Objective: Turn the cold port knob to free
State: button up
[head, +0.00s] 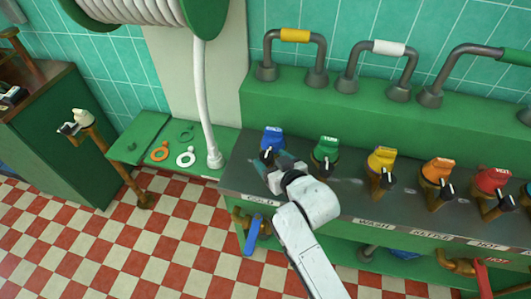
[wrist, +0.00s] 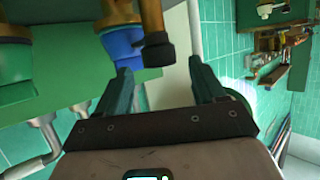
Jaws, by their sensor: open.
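The cold port's blue knob (head: 272,138) is at the left end of a row of coloured knobs on the grey counter, above a label that seems to read COLD. A dark-tipped lever sticks out in front of it. My gripper (head: 270,172) is just in front of this knob. In the wrist view, my gripper (wrist: 158,84) is open, its two fingers apart and nothing between them. The lever's dark end (wrist: 157,50) lies just beyond the fingertips, and the blue knob (wrist: 122,42) is to its left. I cannot tell whether a finger touches it. The knob's lettering is too small to read.
Green (head: 327,145), yellow (head: 381,160), orange (head: 437,170) and red (head: 492,180) knobs stand to the right. A blue lever (head: 251,236) hangs below the counter. A white hose (head: 201,110) runs down at left. The checkered floor (head: 90,240) is open at lower left.

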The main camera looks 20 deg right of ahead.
aim_at(268, 157)
jog(key=shift+x, duration=2.1)
jog(key=shift+c, duration=0.5)
jog(key=shift+s, duration=0.1)
jog(key=c, duration=0.9)
jog(key=shift+o, duration=0.2)
